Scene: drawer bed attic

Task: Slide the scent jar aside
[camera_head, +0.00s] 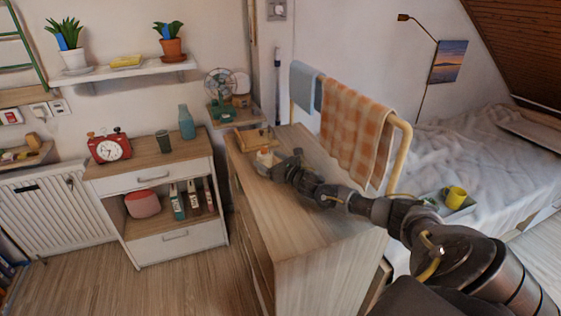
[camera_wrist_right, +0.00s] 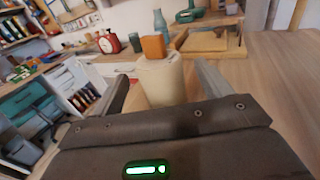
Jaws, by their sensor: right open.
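The scent jar is a pale cream jar (camera_wrist_right: 158,82) with an orange-brown block-like top (camera_wrist_right: 153,47). It stands upright on the wooden top of the dresser (camera_head: 305,215). In the head view the jar (camera_head: 264,158) sits near the dresser's left edge, partly hidden by my gripper. My right gripper (camera_head: 281,168) is low over the dresser top at the jar. In the wrist view its open fingers (camera_wrist_right: 161,78) lie on either side of the jar. I cannot tell whether either finger touches it. My left gripper is not in view.
A wooden tray-like frame (camera_head: 256,138) lies behind the jar. A yellow rail (camera_head: 405,150) with an orange checked towel (camera_head: 352,130) stands along the dresser's right side. The front part of the dresser top is clear. A lower cabinet with a red clock (camera_head: 109,147) stands left.

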